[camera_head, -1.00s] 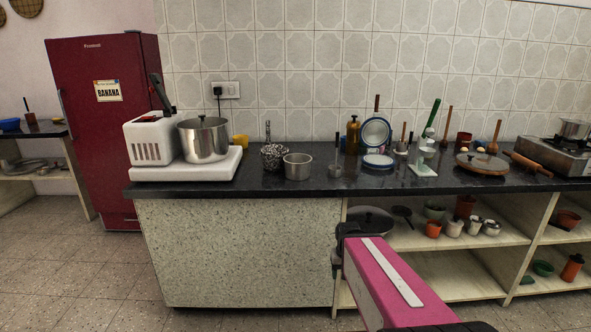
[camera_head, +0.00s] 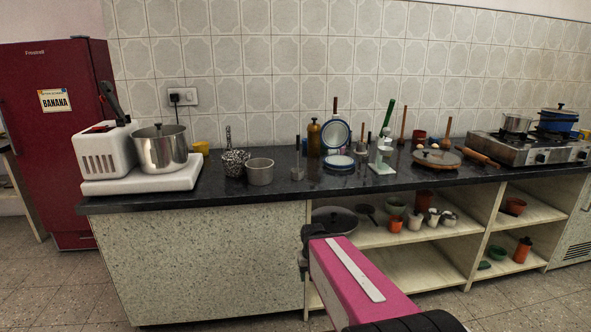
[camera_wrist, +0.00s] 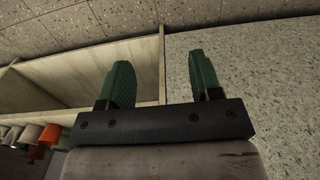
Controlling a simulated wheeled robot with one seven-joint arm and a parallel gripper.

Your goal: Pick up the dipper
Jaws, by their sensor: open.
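A small steel cup with an upright handle (camera_head: 297,172), which looks like the dipper, stands on the dark counter (camera_head: 225,192) to the right of a steel pot. A similar handled cup (camera_head: 361,147) stands farther right, behind the plates; I cannot be sure which one is the dipper. My gripper (camera_wrist: 160,75) shows in the wrist view with its two green fingers spread and nothing between them. It is low in front of the cabinet, below the counter top and apart from both cups. The dipper is out of the wrist view.
A steel pot (camera_head: 260,172) and a speckled tumbler (camera_head: 234,163) stand left of the nearer cup. A brown bottle (camera_head: 314,138) and a blue-rimmed pan (camera_head: 335,132) stand behind it. Open shelves (camera_head: 400,268) lie below the counter. The floor in front is clear.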

